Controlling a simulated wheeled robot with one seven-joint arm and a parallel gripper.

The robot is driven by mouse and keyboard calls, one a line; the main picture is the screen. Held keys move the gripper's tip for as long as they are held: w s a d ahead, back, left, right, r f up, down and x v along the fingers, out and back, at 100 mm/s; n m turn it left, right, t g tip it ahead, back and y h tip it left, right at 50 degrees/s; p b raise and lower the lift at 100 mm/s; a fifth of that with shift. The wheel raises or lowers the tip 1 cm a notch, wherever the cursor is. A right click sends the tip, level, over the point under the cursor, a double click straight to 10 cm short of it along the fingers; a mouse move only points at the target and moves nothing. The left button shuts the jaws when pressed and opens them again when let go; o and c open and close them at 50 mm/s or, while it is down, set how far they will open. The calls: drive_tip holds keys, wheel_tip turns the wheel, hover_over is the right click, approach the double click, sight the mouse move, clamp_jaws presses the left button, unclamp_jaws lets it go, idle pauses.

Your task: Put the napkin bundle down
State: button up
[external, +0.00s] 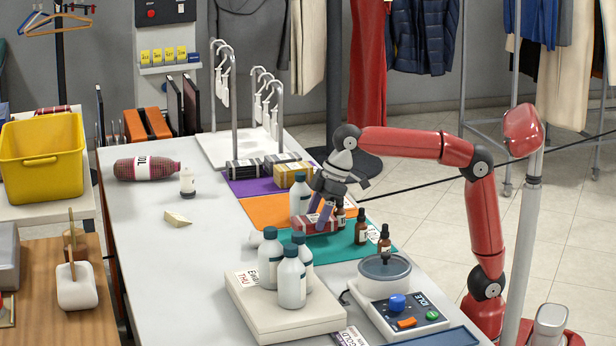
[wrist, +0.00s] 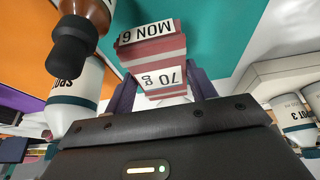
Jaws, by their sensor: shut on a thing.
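The napkin bundle (external: 314,226) is red and lies between the fingers of my gripper (external: 323,212). In the wrist view the bundle (wrist: 158,58) shows red and white folded layers with tags reading "MON 6" and "70 g". The purple fingers (wrist: 163,95) stand on both sides of it, shut on it. In the external view it is by the edge where the orange mat (external: 262,208) meets the teal mat (external: 350,252). The wrist view has teal behind it. Whether its underside touches the mat I cannot tell.
A white bottle (external: 300,196) and a brown dropper bottle (external: 361,228) stand close to the bundle. Several white bottles (external: 291,280) stand on a pale box in front. Dark and yellow bundles (external: 292,174) lie on the purple mat (external: 245,187). The left counter (external: 150,235) is mostly clear.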

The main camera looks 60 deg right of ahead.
drive_tip(key=shift+f, duration=1.25)
drive_tip(key=shift+f, duration=0.1)
drive_tip(key=shift+f+b, duration=0.15)
drive_tip(key=shift+b, duration=0.15)
drive_tip(key=o, duration=1)
drive_tip(key=shift+r, duration=0.55)
drive_tip(key=p+v, duration=0.2)
drive_tip(key=v, duration=0.9)
drive_tip(key=shift+s+d+r, duration=0.1)
drive_tip(key=shift+s+r, duration=0.05)
